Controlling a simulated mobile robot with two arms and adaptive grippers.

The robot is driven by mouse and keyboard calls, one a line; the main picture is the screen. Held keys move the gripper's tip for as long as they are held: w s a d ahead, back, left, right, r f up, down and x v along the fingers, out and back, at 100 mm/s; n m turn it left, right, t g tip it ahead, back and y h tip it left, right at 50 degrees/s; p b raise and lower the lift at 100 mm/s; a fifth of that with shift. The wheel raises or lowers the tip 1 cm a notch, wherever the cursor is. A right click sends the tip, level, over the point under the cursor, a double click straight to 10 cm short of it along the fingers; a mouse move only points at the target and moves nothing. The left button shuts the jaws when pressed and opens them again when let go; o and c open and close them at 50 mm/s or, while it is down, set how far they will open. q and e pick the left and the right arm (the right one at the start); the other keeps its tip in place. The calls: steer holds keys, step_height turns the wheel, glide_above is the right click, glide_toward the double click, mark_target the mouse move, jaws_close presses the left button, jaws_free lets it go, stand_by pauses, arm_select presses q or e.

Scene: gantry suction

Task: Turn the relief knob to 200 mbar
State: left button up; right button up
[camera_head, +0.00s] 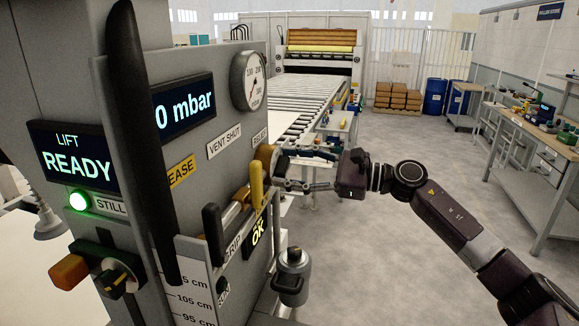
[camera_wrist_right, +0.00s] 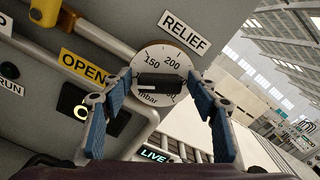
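The relief knob (camera_wrist_right: 162,84) is a black bar grip on a round white dial marked 150, 200 and mbar, under a RELIEF label (camera_wrist_right: 186,34). A white mark on the bar points left, below the 150. In the head view the dial (camera_head: 265,157) shows edge-on at the panel's right edge. My right gripper (camera_wrist_right: 160,80) is open, with its blue-padded fingers on either side of the knob; contact is unclear. In the head view my right gripper (camera_head: 281,184) reaches the panel from the right. My left gripper is not in view.
A pressure gauge (camera_head: 249,81) and a display (camera_head: 184,104) ending in "0 mbar" are on the panel; a long black bar partly hides the display. A yellow lever (camera_head: 257,186) stands close left of my right gripper. A roller conveyor (camera_head: 300,95) runs behind. Floor at right is open.

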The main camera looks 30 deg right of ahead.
steer(key=c, duration=0.9)
